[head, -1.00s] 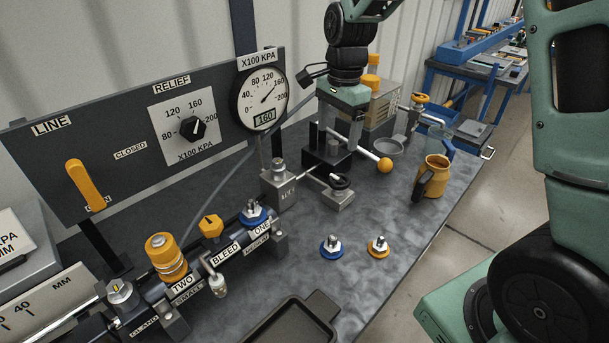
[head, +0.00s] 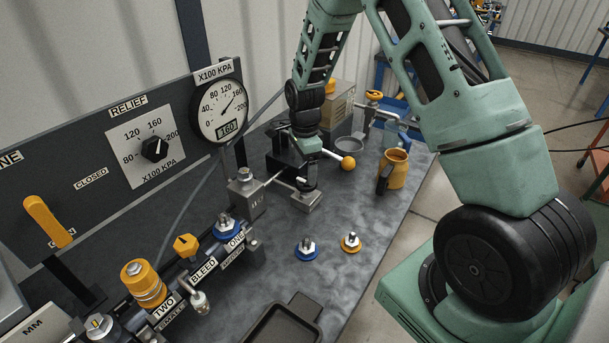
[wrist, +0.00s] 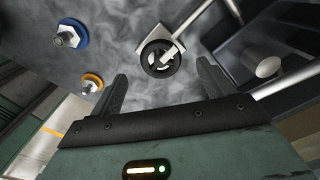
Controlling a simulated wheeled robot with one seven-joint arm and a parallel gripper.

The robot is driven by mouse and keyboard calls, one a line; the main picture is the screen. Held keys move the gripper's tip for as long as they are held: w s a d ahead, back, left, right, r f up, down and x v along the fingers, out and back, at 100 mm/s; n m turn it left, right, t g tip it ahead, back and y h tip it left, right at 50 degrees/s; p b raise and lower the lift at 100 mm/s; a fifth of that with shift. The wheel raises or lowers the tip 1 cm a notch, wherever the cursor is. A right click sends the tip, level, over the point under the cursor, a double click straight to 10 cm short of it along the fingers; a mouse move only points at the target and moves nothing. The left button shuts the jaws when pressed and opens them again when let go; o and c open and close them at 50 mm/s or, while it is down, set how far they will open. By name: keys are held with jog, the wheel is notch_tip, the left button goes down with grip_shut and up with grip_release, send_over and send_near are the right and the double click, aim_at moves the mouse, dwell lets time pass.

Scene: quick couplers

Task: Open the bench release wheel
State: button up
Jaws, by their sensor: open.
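The black round handwheel, which I take as the bench release wheel, shows in the wrist view (wrist: 161,58) with a pale bar across its middle. It sits on a small silver block (head: 307,203) on the grey bench.
A rod with an orange ball (head: 348,163) stands close right of my gripper. A blue-based fitting (head: 306,247) and an orange-based fitting (head: 350,242) stand in front. A yellow mug (head: 394,168) is to the right. The gauge (head: 221,110) reads 160. A dark tray (head: 285,325) lies at the front.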

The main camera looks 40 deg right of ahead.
aim_at(305, 181)
jog(key=shift+f+p, duration=0.4)
jog(key=shift+f, duration=2)
jog(key=c, duration=1)
